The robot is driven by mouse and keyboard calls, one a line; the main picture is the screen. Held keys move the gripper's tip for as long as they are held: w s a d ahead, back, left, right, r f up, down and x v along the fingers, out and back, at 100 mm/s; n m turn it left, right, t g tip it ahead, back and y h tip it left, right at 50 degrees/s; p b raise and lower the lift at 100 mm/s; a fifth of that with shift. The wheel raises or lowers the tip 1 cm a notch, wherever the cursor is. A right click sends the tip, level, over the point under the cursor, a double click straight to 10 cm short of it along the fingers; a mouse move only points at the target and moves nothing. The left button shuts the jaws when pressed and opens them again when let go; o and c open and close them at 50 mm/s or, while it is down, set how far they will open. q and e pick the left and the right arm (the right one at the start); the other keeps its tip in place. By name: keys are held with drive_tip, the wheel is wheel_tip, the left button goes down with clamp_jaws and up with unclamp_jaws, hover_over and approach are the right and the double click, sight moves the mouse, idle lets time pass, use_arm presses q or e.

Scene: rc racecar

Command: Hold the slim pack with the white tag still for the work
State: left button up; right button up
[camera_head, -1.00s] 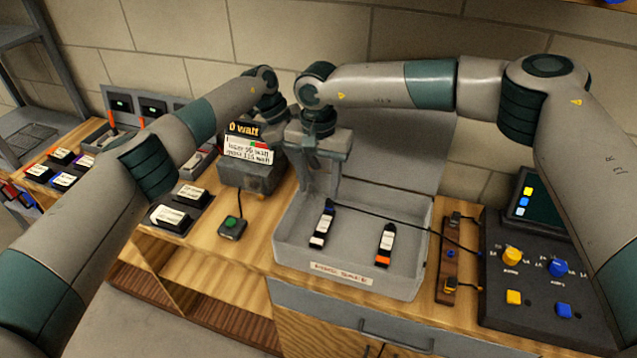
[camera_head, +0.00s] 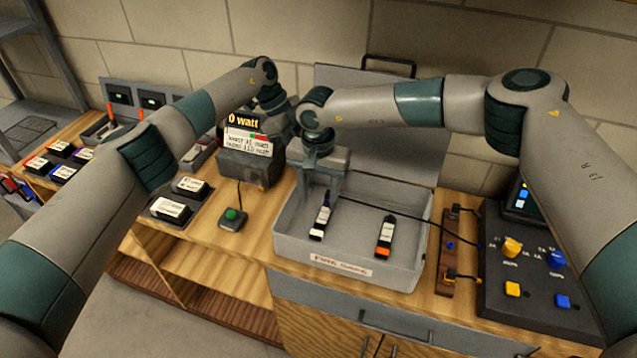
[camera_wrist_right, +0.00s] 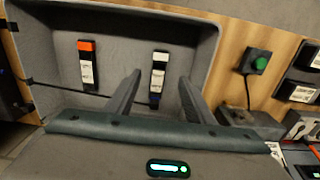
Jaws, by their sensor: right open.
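The slim pack with the white tag (camera_head: 320,222) lies in the grey tray (camera_head: 340,277), its end white and a dark cable at its far end. In the right wrist view the pack (camera_wrist_right: 158,72) shows between my open fingers, beyond their tips. A second slim pack with an orange end (camera_head: 386,238) lies to its right in the head view; it also shows in the right wrist view (camera_wrist_right: 86,65). My right gripper (camera_head: 321,197) is open and empty above the tagged pack's far end. My left gripper (camera_head: 278,112) is behind the display, its fingers hidden.
The tray has a raised lid behind it and a front label. A watt display (camera_head: 245,138) stands left of it. A green button box (camera_head: 232,219) sits in front of the display. A control panel (camera_head: 535,265) with knobs is at right. A cable crosses the tray.

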sight(318, 228)
wheel_tip(318, 228, down, 11)
drive_tip(key=shift+r, duration=0.1)
idle(0.3)
drive_tip(key=c, duration=1.2)
use_arm(q)
drive_tip(key=shift+o, duration=0.9)
use_arm(e)
drive_tip(key=shift+o, duration=0.2)
use_arm(q)
drive_tip(key=shift+d, duration=0.1)
drive_tip(key=shift+d+f+y, duration=0.1)
drive_tip(key=shift+f+y, duration=0.05)
drive_tip(key=shift+y, duration=0.55)
drive_tip(key=w+x, duration=0.1)
drive_tip(key=x, duration=0.5)
drive_tip(key=shift+s, duration=0.4)
